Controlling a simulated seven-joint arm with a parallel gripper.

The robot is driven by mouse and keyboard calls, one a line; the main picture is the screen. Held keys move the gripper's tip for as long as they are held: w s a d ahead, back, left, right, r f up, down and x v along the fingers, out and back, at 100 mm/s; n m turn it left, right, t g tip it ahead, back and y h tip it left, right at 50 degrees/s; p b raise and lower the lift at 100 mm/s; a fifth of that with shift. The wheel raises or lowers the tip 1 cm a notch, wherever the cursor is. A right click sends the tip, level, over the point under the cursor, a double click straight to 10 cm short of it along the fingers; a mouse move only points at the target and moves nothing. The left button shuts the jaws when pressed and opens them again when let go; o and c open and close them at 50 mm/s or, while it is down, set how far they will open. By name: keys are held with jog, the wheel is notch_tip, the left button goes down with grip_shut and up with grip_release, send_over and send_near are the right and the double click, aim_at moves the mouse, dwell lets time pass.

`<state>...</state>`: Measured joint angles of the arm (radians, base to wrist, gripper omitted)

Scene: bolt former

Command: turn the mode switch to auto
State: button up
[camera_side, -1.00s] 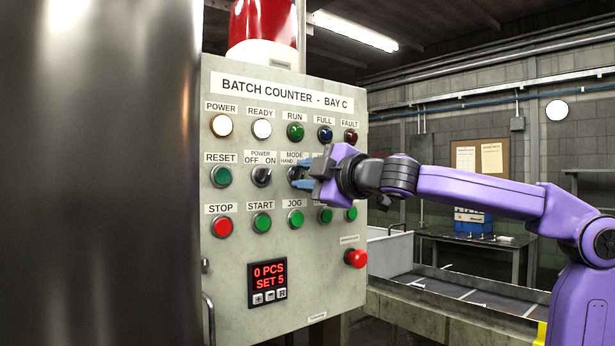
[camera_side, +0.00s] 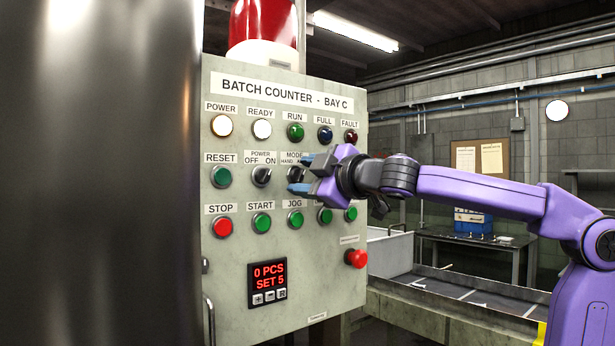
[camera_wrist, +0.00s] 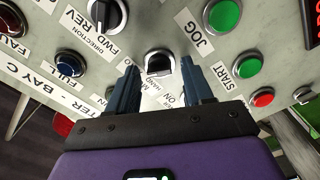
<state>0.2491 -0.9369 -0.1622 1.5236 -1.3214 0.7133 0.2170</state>
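The mode switch is a black rotary knob on a silver collar. It sits in the middle row of the control panel (camera_side: 230,290), under a partly covered label reading MODE and HAND. In the side view the knob (camera_side: 294,173) shows just left of my gripper (camera_side: 301,175), with one blue finger above it and one below. In the wrist view my gripper (camera_wrist: 158,72) is open, and the switch (camera_wrist: 159,63) shows between its fingertips. I see no finger clearly touching the knob. I cannot tell which way its pointer faces.
The power switch (camera_side: 261,175) is just left of the mode switch. The direction switch (camera_wrist: 108,14) shows in the wrist view. The green jog button (camera_side: 295,218) is below, and several lamps are above. A red mushroom button (camera_side: 356,258) juts out at lower right.

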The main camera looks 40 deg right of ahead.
jog(key=shift+s, duration=0.1)
jog(key=s, duration=1.7)
jog(key=shift+s, duration=0.15)
dwell(0.5)
notch_tip(320, 180, down, 23)
jog(key=s+a+n+g+y, duration=0.15)
jog(key=n+g, duration=0.25)
jog(key=g, duration=0.4)
jog(key=s+d+f+m+g, duration=0.1)
jog(key=s+d+f+g, duration=0.1)
jog(key=s+f, duration=0.3)
jog(key=s+d+f+m+g, duration=0.1)
jog(key=s+d+f+g, duration=0.2)
jog(key=f, duration=0.4)
jog(key=s+d+f+m+g+h, duration=0.1)
jog(key=s+d+f+g, duration=0.2)
jog(key=s+f, duration=0.4)
jog(key=shift+s+g, duration=0.35)
jog(key=shift+g, duration=0.55)
